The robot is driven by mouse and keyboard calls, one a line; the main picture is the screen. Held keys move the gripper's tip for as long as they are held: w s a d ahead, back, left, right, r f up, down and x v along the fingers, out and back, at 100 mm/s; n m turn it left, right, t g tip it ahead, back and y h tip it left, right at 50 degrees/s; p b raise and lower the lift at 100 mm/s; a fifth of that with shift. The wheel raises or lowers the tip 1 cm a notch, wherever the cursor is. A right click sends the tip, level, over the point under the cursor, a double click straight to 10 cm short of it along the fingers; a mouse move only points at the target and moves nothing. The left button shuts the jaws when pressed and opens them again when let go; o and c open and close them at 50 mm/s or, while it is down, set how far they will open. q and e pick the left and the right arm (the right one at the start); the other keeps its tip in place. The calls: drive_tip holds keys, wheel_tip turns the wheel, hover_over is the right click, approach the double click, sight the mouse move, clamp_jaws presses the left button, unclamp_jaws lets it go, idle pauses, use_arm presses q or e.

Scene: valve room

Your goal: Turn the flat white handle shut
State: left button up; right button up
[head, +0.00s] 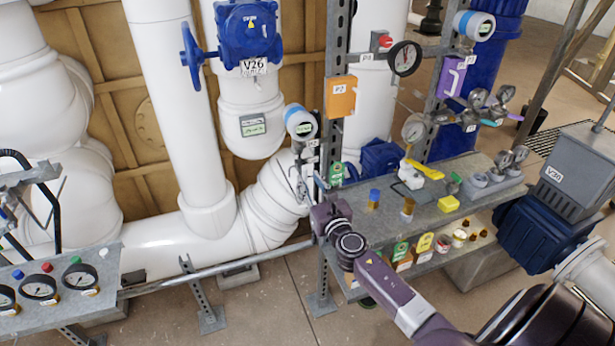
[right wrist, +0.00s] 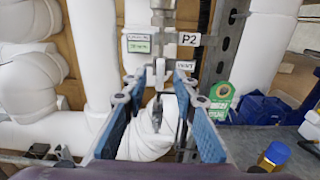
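My right gripper (head: 310,182) reaches up to the small fittings beside the upright rail, left of the shelf. In the right wrist view, its two blue-padded fingers (right wrist: 155,97) stand apart. A small pale metal valve fitting (right wrist: 159,72) shows between the fingertips, under a P2 tag and a VENT tag (right wrist: 185,66). A flat grey-white lever (right wrist: 182,102) hangs down from it, close to the right finger. I cannot tell whether the finger touches it. The fingers are not closed on it. My left gripper cannot be made out in the head view.
A grey shelf (head: 452,195) with bottles, tags and a yellow-handled valve (head: 424,170) is at the right. The upright rail (head: 335,100) carries an orange P2 box (head: 341,97). White pipes (head: 175,90) fill the back. A gauge panel (head: 60,285) stands at the lower left.

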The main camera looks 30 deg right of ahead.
sight(303, 171)
drive_tip(key=shift+x, duration=1.15)
clamp_jaws()
